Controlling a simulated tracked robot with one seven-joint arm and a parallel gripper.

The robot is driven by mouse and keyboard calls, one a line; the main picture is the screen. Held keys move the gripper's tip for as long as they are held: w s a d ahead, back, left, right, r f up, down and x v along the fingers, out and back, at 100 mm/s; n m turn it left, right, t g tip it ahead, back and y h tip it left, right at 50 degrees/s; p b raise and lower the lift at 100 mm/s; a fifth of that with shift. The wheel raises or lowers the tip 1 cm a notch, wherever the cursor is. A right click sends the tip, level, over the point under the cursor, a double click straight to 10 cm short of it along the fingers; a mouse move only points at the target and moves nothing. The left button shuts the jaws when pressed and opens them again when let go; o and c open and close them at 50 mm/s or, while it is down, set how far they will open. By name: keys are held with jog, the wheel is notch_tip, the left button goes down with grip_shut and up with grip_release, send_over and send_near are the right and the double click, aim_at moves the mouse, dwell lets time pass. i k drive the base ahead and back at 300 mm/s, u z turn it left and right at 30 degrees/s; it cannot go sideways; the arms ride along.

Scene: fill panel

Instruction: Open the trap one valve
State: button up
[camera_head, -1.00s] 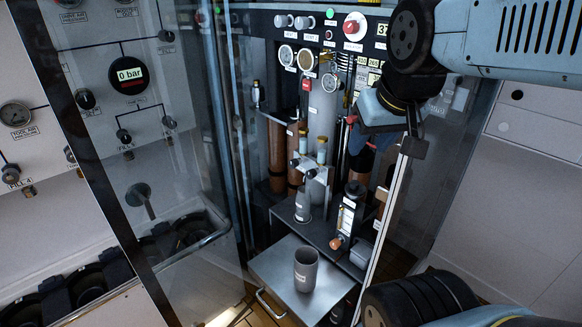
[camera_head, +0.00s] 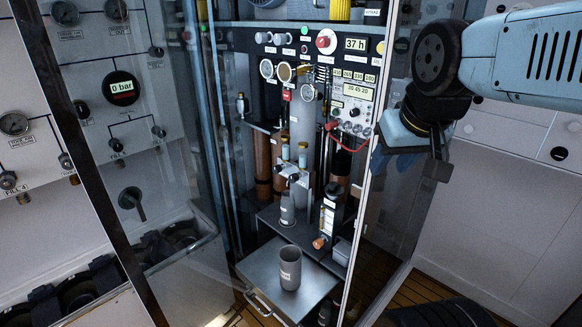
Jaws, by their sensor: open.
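No label reading trap one is legible, so I cannot tell which fitting is the trap one valve. In the middle of the cabinet (camera_head: 255,38), two small gold-topped cylinders (camera_head: 302,156) stand above a pale fitting (camera_head: 296,177) with a dark knob. Below it is a grey bottle-shaped part (camera_head: 287,209). To its right is an upright flow gauge (camera_head: 328,218) with an orange-brown knob (camera_head: 319,243) at its foot. My gripper (camera_head: 420,158) hangs at the right, by the glass door's edge, open and apart from these fittings. Its fingers are dark and partly hidden.
A grey cup (camera_head: 290,267) stands on a pulled-out metal tray (camera_head: 255,272) below. The glass door's pale edge (camera_head: 366,205) runs between my gripper and the fittings. Gauges and a control panel (camera_head: 355,100) with a red lead are above.

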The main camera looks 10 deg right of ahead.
aim_at(276, 169)
jog(key=z, duration=4.9)
jog(key=i, duration=0.2)
jog(key=u, duration=3.4)
jog(key=k, duration=1.2)
jog(key=u, duration=0.55)
jog(key=i, duration=0.7)
jog(key=u, duration=0.8)
jog(key=i, duration=0.9)
jog(key=z, duration=0.1)
